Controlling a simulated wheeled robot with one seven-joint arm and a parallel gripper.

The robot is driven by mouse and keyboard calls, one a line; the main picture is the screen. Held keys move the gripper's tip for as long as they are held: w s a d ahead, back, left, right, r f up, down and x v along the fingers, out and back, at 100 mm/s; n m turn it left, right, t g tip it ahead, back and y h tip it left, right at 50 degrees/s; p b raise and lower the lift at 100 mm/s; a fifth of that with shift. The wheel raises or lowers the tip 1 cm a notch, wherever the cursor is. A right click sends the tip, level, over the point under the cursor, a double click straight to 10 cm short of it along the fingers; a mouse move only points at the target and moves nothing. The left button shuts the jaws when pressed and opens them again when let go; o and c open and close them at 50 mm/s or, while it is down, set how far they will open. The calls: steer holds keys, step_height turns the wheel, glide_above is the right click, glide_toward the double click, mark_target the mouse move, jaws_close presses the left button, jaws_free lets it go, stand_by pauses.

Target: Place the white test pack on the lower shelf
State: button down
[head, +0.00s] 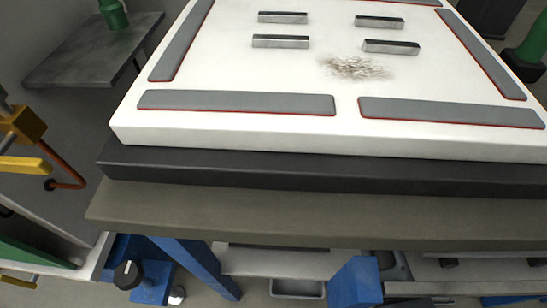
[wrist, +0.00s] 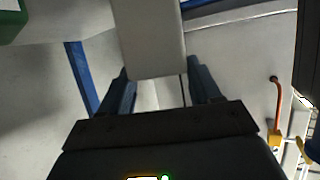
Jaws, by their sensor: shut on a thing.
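The white test pack (wrist: 152,45) shows in the wrist view as a pale, plain block reaching up past the top edge. My gripper (wrist: 162,88) is shut on it, with a dark finger on either side of its near end. My gripper and the held pack do not show in the head view. A pale lower shelf (head: 275,263) shows in the head view, under the workbench. Most of that shelf is hidden by the bench top, and I cannot tell how far the pack is from it.
The workbench edge (head: 300,217) overhangs the lower level. A big white slab (head: 240,68) with grey pads lies on top. Blue legs (head: 195,262), a black knob (head: 128,274) and a grey bin (head: 297,289) are below. A brass fitting with an orange cable (head: 68,170) is left.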

steer(key=shift+f, duration=0.2)
steer(key=shift+f, duration=0.2)
steer(key=shift+c, duration=1)
jaws_free()
steer(key=shift+r, duration=0.2)
steer(key=p+v, duration=0.2)
steer(key=v, duration=1)
steer(key=shift+f, duration=0.2)
